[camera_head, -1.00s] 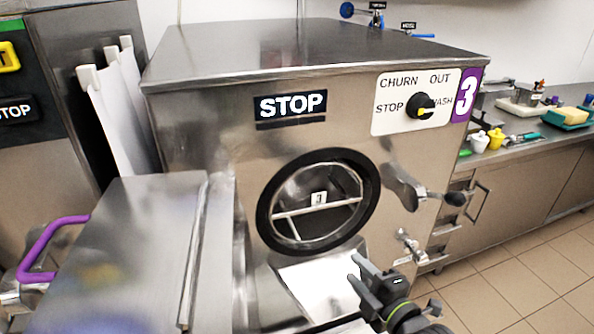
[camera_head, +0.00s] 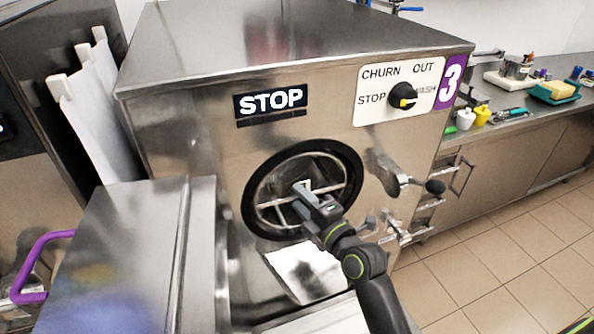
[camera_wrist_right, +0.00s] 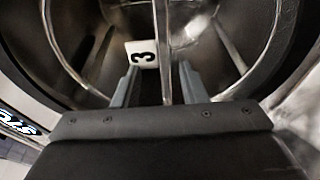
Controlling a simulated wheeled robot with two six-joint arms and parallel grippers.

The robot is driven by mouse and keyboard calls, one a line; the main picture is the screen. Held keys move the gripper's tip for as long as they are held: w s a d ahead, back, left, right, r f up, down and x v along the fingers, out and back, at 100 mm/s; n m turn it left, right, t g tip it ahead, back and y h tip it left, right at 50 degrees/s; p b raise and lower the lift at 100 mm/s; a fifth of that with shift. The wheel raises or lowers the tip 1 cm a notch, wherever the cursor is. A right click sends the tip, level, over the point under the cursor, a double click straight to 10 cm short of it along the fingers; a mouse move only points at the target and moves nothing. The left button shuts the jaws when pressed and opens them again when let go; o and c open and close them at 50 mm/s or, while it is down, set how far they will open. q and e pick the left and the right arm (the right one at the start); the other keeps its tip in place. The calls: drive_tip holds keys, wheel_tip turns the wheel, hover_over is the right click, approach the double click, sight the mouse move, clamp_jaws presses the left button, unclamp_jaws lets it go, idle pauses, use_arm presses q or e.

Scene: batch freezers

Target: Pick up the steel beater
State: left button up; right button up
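The steel beater (camera_head: 272,203) sits inside the round black-rimmed opening of the batch freezer (camera_head: 210,150). Its bars cross the opening, and a white tag marked 3 hangs at its middle. My right gripper (camera_head: 302,196) reaches into the mouth of the opening at the beater. In the right wrist view the two fingers (camera_wrist_right: 158,82) are apart, with an upright beater bar (camera_wrist_right: 162,50) between them and the tag (camera_wrist_right: 142,53) just beside the bar. I cannot tell whether the fingers touch the bar. My left gripper is not in view.
A door handle (camera_head: 400,180) sticks out right of the opening, with a tap (camera_head: 395,228) below it. A chute (camera_head: 303,268) lies under the opening. The dial (camera_head: 402,96) points near WASH. A steel cabinet (camera_head: 130,250) stands at left. Tiled floor is free at right.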

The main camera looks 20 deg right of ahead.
sight(291, 192)
drive_tip(key=shift+w+a, duration=0.15)
drive_tip(key=shift+w, duration=0.25)
drive_tip(key=shift+w+a+p, duration=0.15)
drive_tip(key=shift+w+p, duration=0.45)
drive_tip(key=shift+w, duration=0.05)
drive_tip(key=x, duration=0.1)
drive_tip(key=p+x, duration=0.1)
drive_tip(key=shift+w+a+f, duration=0.15)
drive_tip(key=shift+w+f, duration=0.05)
drive_tip(key=shift+w, duration=0.2)
drive_tip(key=shift+w+a+f+p, duration=0.1)
drive_tip(key=shift+w+p, duration=0.25)
drive_tip(key=shift+w, duration=0.15)
clamp_jaws()
